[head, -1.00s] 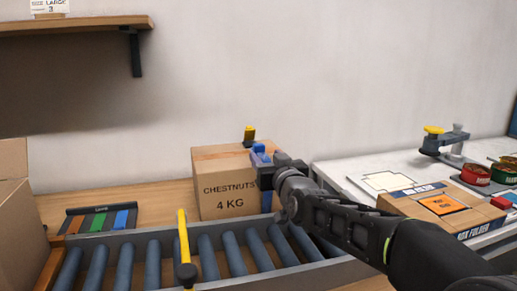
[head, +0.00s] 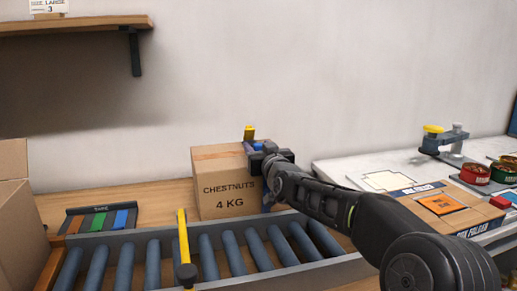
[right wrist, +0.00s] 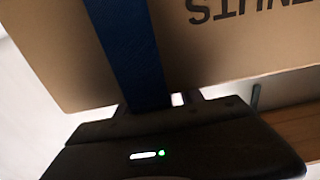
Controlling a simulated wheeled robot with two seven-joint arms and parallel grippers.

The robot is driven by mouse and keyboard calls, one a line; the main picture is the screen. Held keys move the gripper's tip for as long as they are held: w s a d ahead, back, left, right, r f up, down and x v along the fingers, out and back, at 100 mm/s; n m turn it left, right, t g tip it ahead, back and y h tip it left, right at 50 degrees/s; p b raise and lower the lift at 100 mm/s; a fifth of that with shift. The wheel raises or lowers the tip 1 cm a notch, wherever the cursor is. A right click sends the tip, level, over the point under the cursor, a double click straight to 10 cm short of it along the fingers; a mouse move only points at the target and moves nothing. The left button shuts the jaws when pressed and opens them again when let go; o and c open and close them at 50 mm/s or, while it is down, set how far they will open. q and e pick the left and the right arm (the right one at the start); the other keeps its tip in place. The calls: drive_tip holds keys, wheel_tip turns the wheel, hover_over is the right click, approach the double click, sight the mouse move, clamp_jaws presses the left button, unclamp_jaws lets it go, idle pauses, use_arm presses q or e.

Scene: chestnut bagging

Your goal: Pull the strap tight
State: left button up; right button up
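A cardboard box (head: 222,180) marked CHESTNUTS 4 KG stands upright behind the roller conveyor. A blue strap (right wrist: 128,50) runs along the box in the right wrist view and goes down into my right gripper. Bits of the blue strap (head: 258,147) also show at the top right of the box in the head view. My right gripper (head: 257,154) is at the box's upper right edge, close against it. The strap lies between its fingers, but their closure is hidden. My left gripper is not in view.
The conveyor (head: 150,240) crosses in front, with a yellow-and-black post (head: 183,240) at its near side. A rack with coloured strips (head: 98,220) lies left. At right, a white table (head: 345,172) holds a box folder (head: 440,205) and tins (head: 475,173).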

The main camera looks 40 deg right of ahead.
clamp_jaws()
idle(1.1)
